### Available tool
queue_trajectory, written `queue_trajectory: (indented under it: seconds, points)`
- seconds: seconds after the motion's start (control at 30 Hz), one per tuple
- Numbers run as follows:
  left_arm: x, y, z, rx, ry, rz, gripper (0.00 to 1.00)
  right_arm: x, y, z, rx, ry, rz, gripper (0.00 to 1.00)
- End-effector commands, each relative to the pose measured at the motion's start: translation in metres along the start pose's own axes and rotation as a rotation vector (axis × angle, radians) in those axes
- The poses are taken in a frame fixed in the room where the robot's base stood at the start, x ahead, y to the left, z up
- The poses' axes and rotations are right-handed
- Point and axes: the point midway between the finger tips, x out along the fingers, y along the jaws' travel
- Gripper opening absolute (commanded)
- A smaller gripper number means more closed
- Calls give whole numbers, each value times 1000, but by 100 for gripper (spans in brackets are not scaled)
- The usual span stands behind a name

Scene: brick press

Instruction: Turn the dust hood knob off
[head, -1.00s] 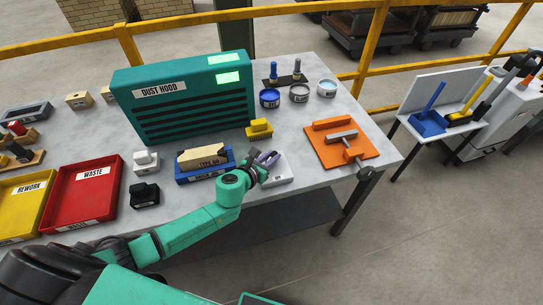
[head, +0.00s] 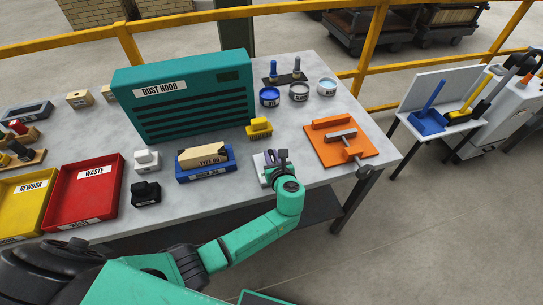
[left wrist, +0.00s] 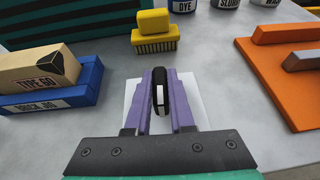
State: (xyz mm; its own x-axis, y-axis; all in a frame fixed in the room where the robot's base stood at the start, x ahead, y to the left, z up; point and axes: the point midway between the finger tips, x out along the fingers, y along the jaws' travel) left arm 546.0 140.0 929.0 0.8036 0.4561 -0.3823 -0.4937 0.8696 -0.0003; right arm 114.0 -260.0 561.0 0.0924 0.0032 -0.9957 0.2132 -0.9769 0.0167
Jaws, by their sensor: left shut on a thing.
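The teal dust hood (head: 190,113) stands at the back of the table, and its small panels (head: 228,77) are dark. The dust hood knob (left wrist: 159,93) is black with a white stripe and sits on a white base (left wrist: 131,92). In the left wrist view the purple fingers of my left gripper (left wrist: 160,98) are closed around the knob, one on each side. In the head view my left gripper (head: 277,159) is over the white base, in front of the yellow brush, and hides most of the knob. My right gripper is not in view.
A blue tray with a brick (head: 204,157) lies left of the knob, and a yellow brush (head: 259,128) lies behind it. An orange board with a handle (head: 340,145) lies to the right. Red (head: 105,178) and yellow bins stand at the left.

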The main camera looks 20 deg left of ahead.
Motion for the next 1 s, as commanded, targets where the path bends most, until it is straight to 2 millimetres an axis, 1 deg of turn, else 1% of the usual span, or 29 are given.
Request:
queue_trajectory:
  seconds: [0.2, 0.63, 0.67, 0.7, 0.73, 1.0]
  points:
    - [0, 0, 0, -21, -1, 49, 0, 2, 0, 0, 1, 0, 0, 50]
    - [0, 0, 1, -26, -1, 59, 0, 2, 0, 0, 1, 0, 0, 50]
    - [0, 0, 1, -26, -1, 59, 25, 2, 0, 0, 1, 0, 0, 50]
    - [0, 0, 1, -26, -1, 59, 40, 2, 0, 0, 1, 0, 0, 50]
    - [0, 0, 1, -26, -1, 59, 51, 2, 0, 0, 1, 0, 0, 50]
    - [0, 0, 0, -24, 0, 58, 51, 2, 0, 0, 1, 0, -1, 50]
